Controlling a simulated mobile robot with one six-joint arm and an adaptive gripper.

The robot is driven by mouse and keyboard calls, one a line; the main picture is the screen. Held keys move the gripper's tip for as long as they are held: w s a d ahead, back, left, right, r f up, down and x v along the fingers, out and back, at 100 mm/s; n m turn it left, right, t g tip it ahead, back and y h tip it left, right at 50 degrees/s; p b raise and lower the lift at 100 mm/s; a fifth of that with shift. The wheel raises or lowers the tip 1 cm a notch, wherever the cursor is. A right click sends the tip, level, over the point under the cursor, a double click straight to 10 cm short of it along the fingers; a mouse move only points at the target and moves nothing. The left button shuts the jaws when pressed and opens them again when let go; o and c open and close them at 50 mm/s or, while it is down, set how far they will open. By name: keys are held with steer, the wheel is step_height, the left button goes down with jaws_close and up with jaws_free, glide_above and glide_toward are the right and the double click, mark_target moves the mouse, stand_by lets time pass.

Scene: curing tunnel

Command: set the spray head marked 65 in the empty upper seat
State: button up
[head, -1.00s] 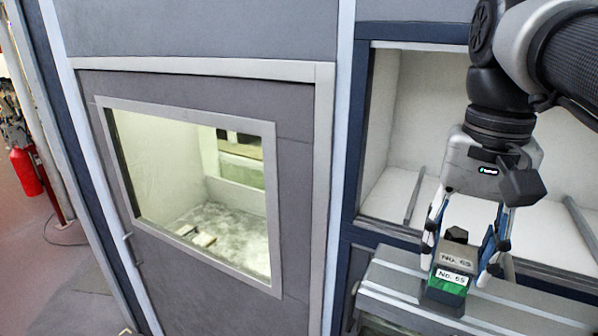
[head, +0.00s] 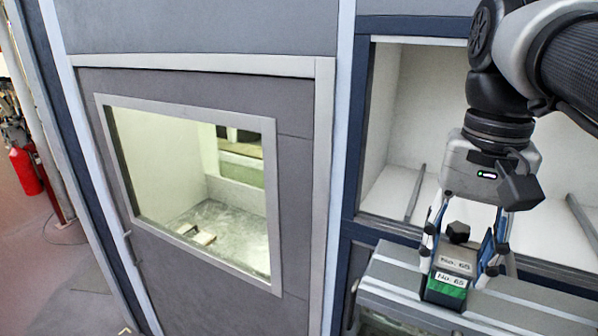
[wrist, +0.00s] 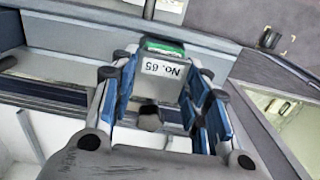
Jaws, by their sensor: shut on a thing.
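The spray head marked 65 (head: 446,283) is a dark block with a grey top, a green band, two "No. 65" labels and a black knob behind. My gripper (head: 457,268) is shut on it, with blue-padded fingers at its left and right sides. The block is over the front of a grey ledge; I cannot tell whether it touches. In the wrist view the spray head (wrist: 163,68) sits between the fingers, its label upside down. I cannot make out the empty upper seat in either view.
A grey ledge (head: 392,274) runs below an open white bay (head: 405,125) with dark rails. A grey door with a window (head: 190,190) stands left of it, past a pale post (head: 336,170). A red extinguisher (head: 25,171) is far left.

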steer(key=shift+f+b, duration=0.45)
steer(key=shift+f, duration=0.25)
steer(key=o, duration=1.2)
steer(key=shift+o, duration=0.2)
